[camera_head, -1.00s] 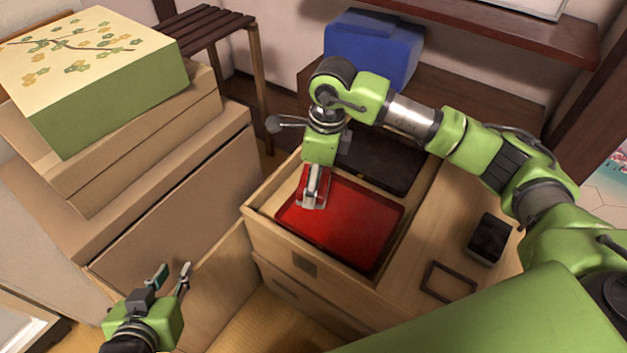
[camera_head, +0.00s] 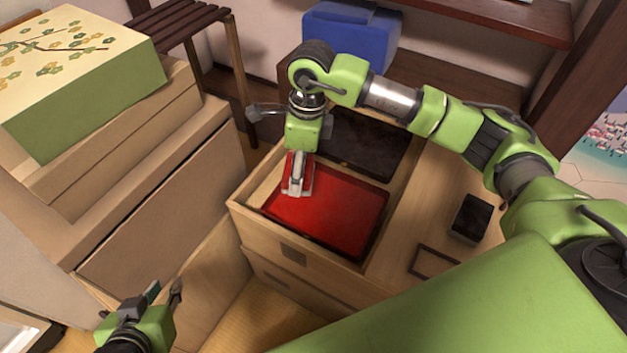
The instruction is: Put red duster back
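The red duster appears to be the flat red tray-like thing (camera_head: 340,212) lying in the open-topped wooden box (camera_head: 243,212). My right gripper (camera_head: 296,190) points down at its left end. Red shows on both sides of the pale fingers, which look closed on a red raised part. I cannot tell whether that part is joined to the flat red piece. My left gripper (camera_head: 164,292) is open and empty at the lower left, well apart from the box.
A dark panel (camera_head: 365,150) lies behind the red piece in the box. A black block (camera_head: 472,218) and a thin dark frame (camera_head: 434,262) are on the wooden top at right. Stacked boxes (camera_head: 80,95) stand at left. A blue container (camera_head: 350,35) is behind.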

